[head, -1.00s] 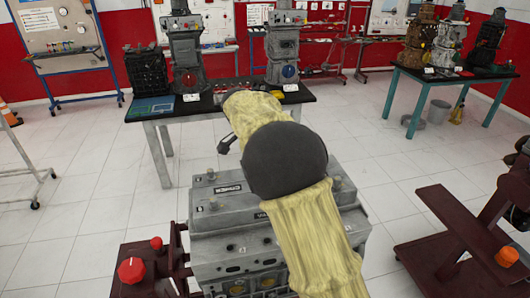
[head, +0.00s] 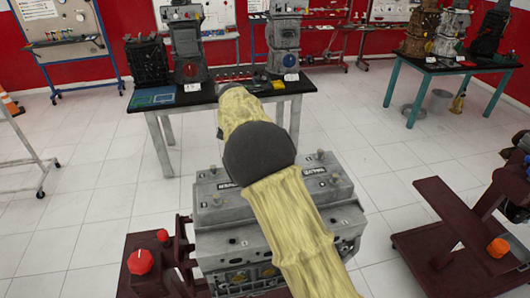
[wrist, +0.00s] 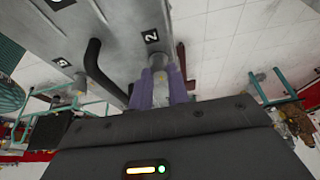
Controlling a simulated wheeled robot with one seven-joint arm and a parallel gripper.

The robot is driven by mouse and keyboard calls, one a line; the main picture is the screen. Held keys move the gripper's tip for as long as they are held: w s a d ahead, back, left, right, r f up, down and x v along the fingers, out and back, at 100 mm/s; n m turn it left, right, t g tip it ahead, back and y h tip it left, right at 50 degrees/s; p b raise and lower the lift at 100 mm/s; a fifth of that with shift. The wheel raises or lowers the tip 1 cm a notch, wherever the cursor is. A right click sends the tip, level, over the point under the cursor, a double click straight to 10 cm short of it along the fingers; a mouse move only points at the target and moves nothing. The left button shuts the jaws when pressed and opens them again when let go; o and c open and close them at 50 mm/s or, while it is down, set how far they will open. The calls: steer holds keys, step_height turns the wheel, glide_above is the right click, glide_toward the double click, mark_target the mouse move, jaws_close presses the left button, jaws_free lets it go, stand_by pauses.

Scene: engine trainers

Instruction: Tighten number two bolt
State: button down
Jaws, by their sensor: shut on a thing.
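The grey engine block (head: 250,243) stands in front of me in the head view, with several bolts on top. In the wrist view its grey surface (wrist: 125,25) carries a label "2" (wrist: 151,36). The number two bolt (wrist: 160,90) is beside that label. My gripper (wrist: 161,84) has its purple fingers on either side of this bolt and is shut on it. A second bolt (wrist: 78,86) shows at the left near another number label. In the head view my yellow-sleeved arm hides my gripper and part of the block's top.
A black curved tube (wrist: 102,72) runs left of my gripper. A red knob (head: 140,261) is on the maroon stand at the left. Another maroon stand (head: 440,215) is at the right. A black-topped table (head: 225,97) with engines stands behind; tiled floor lies between.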

steer(key=c, duration=1.3)
jaws_free()
steer(key=shift+c, duration=0.2)
steer(key=p+v, duration=0.1)
steer(key=v, duration=1.6)
steer(key=shift+a, duration=0.2)
steer(key=shift+r, duration=0.1)
